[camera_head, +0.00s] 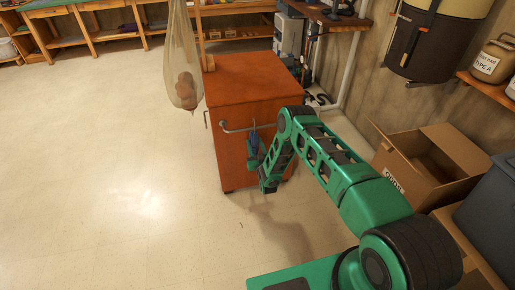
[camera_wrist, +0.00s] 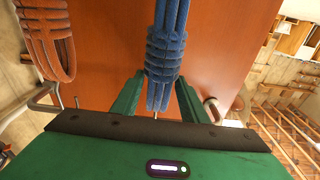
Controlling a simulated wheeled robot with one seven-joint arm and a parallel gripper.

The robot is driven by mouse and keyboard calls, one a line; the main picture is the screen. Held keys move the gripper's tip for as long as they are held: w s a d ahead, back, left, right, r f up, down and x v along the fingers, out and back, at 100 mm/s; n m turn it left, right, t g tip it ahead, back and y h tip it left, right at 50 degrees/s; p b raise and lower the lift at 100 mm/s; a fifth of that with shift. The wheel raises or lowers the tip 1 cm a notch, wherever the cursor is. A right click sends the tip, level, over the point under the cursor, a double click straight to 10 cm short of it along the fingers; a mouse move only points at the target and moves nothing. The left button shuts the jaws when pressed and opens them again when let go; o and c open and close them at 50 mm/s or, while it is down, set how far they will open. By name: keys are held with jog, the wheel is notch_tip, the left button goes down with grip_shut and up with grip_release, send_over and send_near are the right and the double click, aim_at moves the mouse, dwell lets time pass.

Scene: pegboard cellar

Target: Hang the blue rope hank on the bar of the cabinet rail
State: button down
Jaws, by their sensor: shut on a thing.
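The blue rope hank (camera_wrist: 166,40) is between the two green fingers of my gripper (camera_wrist: 160,82), which is shut on its bound part. In the head view the hank (camera_head: 254,142) shows as a small blue shape close to the front of the orange-brown cabinet (camera_head: 255,85). The grey metal bar of the cabinet rail (camera_head: 236,127) stands out from the cabinet front near the hank. In the wrist view parts of the rail (camera_wrist: 42,97) show left of my gripper; the middle is hidden. I cannot tell whether the hank touches the bar.
A rust-coloured rope hank (camera_wrist: 47,38) shows at the wrist view's upper left. A net bag (camera_head: 186,60) hangs left of the cabinet. An open cardboard box (camera_head: 425,165) and a dark bin (camera_head: 490,215) stand at right. The floor at left is clear.

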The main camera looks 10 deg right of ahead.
aim_at(255, 150)
jog(key=shift+f, duration=1.85)
jog(key=c, duration=1)
grip_release()
jog(key=shift+s+f, duration=0.1)
jog(key=s, duration=0.7)
jog(key=s+f, duration=0.1)
jog(key=s, duration=0.2)
jog(key=shift+s, duration=0.3)
